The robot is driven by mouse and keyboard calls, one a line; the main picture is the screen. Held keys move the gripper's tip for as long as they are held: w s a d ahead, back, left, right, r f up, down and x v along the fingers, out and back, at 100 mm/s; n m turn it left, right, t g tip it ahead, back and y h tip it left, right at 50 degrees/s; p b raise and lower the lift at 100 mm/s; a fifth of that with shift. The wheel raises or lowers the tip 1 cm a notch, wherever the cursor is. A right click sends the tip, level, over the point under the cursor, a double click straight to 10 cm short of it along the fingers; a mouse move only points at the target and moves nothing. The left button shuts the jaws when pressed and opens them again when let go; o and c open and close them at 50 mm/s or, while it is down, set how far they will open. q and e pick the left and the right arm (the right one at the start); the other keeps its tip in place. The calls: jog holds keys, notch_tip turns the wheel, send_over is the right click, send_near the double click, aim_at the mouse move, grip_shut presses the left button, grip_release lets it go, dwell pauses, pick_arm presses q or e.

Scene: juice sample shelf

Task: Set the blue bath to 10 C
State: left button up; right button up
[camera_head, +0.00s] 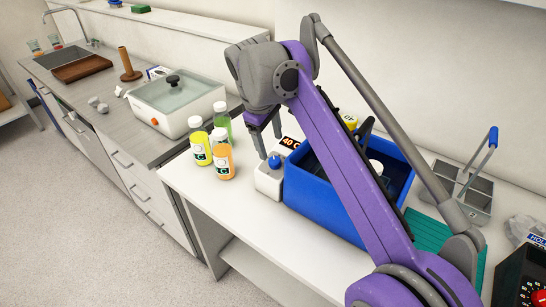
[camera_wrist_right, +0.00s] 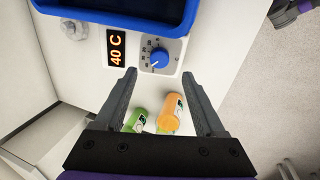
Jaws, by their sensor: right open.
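The blue bath (camera_head: 328,206) stands on the white bench in the head view, partly hidden behind my right arm. Its white control box (camera_head: 268,180) is at its left end, with a blue knob (camera_head: 275,161) and an orange display (camera_head: 291,142). In the right wrist view the display (camera_wrist_right: 116,46) reads 40 C, and the blue knob (camera_wrist_right: 159,58) sits beside it within a dial scale. My right gripper (camera_wrist_right: 158,78) is open and empty, its fingertips apart just short of the control box. In the head view its fingers hang above the box. My left gripper is out of view.
Several juice bottles (camera_head: 222,161) stand left of the control box. A white lidded bath (camera_head: 178,104) is on the grey counter further left. A grey wire-handled carrier (camera_head: 463,190) and a green mat (camera_head: 430,238) lie to the right.

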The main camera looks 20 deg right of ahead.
aim_at(275, 161)
jog(key=b+x, duration=0.1)
jog(key=x, duration=0.6)
jog(key=shift+w+f, duration=0.1)
jog(key=shift+f, duration=0.05)
grip_shut()
